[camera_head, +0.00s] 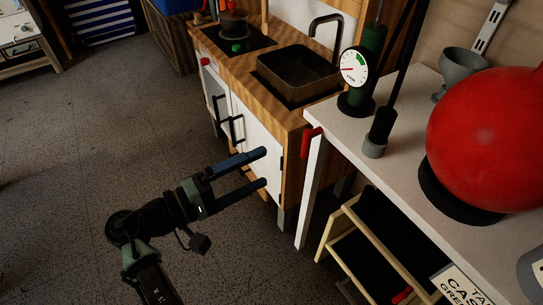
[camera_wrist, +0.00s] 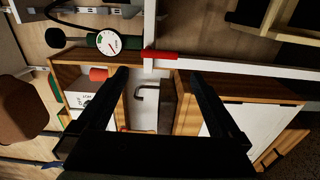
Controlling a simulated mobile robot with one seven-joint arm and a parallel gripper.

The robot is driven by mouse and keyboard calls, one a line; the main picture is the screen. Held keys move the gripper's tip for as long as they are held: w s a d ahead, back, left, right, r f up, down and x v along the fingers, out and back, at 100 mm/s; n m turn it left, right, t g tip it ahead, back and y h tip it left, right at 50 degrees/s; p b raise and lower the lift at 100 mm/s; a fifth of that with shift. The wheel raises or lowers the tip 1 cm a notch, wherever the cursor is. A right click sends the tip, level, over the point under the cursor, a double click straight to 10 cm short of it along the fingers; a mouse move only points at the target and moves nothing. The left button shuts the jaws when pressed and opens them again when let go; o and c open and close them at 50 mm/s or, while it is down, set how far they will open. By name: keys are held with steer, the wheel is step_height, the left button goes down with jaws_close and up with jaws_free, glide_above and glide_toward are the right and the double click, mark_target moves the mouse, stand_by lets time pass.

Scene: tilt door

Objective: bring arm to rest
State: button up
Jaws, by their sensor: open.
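My gripper (camera_head: 264,168) is at the end of my dark arm, low in the middle of the head view. Its two fingers are apart and point right, with nothing between them. It is in front of the small kitchen unit's white doors (camera_head: 258,135) and left of a narrow white panel (camera_head: 311,195) with a red piece (camera_head: 312,133) at its top. In the wrist view my gripper (camera_wrist: 160,76) is open too, with the red piece (camera_wrist: 160,54) just beyond the fingertips. I see no contact.
The kitchen unit holds a dark sink (camera_head: 298,72) and black tap. At right a white bench (camera_head: 405,130) carries a dial gauge (camera_head: 354,66) and a red ball (camera_head: 490,140). A wooden step stool (camera_head: 375,245) stands below. Grey floor (camera_head: 90,140) at left is clear.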

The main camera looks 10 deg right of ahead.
steer(key=shift+s+a, duration=0.1)
steer(key=shift+a, duration=0.15)
stand_by(0.3)
steer(key=w+r+m+t+y, duration=0.2)
steer(key=w+r+t+y, duration=0.5)
steer(key=r, duration=0.3)
step_height(320, 180, up, 12)
steer(key=w+a+f+t+y, duration=0.1)
steer(key=a+t+y, duration=0.1)
steer(key=t+y, duration=0.15)
steer(key=s+a+r+m+t+y, duration=0.1)
steer(key=s+r+t+y, duration=0.3)
steer(key=s+r, duration=0.75)
steer(key=s+a+r+m+t+y, duration=0.1)
steer(key=s+r+t+y, duration=0.2)
steer(key=s+r+t, duration=0.8)
steer(key=w+r+g+p, duration=0.2)
steer(key=r+p, duration=1.7)
steer(key=r, duration=0.1)
steer(key=w+r+g+p, duration=0.2)
steer(key=r+p, duration=1.6)
steer(key=r, duration=0.2)
steer(key=shift+w+p, duration=0.2)
steer(key=shift+p, duration=0.2)
